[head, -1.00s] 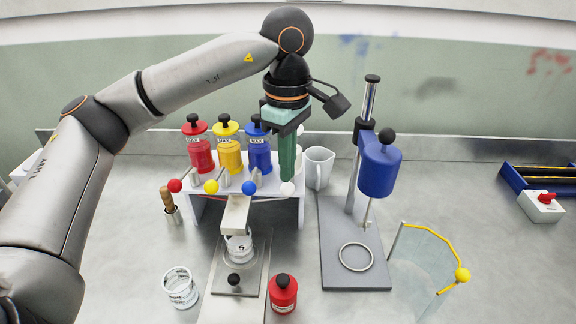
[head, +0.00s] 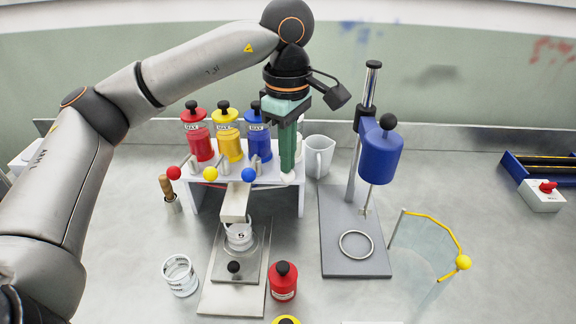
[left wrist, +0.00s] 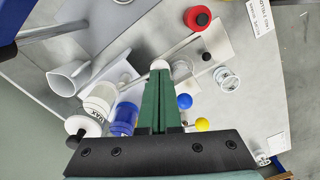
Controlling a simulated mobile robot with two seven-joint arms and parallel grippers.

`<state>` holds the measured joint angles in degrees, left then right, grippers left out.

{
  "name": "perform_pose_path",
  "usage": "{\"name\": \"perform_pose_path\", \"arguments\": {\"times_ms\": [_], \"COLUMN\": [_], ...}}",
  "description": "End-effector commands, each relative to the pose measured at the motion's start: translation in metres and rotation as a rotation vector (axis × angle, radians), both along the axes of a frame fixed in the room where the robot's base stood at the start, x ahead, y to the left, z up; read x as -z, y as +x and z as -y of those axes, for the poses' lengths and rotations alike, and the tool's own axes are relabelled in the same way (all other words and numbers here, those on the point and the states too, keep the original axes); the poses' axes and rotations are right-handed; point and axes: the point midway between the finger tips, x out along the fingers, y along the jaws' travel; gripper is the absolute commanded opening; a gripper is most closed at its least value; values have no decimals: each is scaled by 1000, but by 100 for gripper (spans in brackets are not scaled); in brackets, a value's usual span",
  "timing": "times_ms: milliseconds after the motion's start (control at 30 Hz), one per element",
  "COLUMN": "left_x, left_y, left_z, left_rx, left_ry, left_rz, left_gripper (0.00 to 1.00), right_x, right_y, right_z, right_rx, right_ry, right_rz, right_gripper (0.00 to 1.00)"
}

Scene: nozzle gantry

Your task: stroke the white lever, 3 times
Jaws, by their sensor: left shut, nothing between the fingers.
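The white lever's ball (head: 287,177) is at the right end of the row of levers on the white stand (head: 301,200). My left gripper (head: 287,168) points down with its green fingers shut and empty, its tips right at the top of the white ball. In the left wrist view, the white ball (left wrist: 160,64) shows just past the fingertips (left wrist: 160,82); I cannot tell if they touch. The white canister (left wrist: 100,98) shows in the left wrist view and is mostly hidden behind the gripper in the head view. My right gripper is not in view.
Red (head: 174,173), yellow (head: 210,174) and blue (head: 249,174) lever balls stand left of the white one. A white jug (head: 319,155) and a stand with a blue cylinder (head: 380,157) are close on the right. A glass jar (head: 239,235) sits under the nozzle block (head: 235,203).

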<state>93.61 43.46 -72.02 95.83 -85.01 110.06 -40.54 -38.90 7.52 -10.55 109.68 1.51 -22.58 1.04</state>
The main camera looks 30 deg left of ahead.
Motion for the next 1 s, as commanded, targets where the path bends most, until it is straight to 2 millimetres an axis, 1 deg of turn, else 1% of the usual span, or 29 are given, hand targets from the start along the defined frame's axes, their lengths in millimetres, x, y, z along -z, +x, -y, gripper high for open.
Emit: {"name": "perform_pose_path", "arguments": {"times_ms": [33,833,1000], "left_x": [5,46,45], "left_y": [0,0,0], "left_z": [0,0,0], "left_rx": [0,-1,-1], "left_ry": [0,1,1], "left_rz": [0,-1,-1], "left_gripper": [0,0,0], "right_x": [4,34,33], "right_y": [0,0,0], "right_z": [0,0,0], "right_rx": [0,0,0], "right_ry": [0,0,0], "right_rz": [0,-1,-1], "right_gripper": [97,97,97]}}
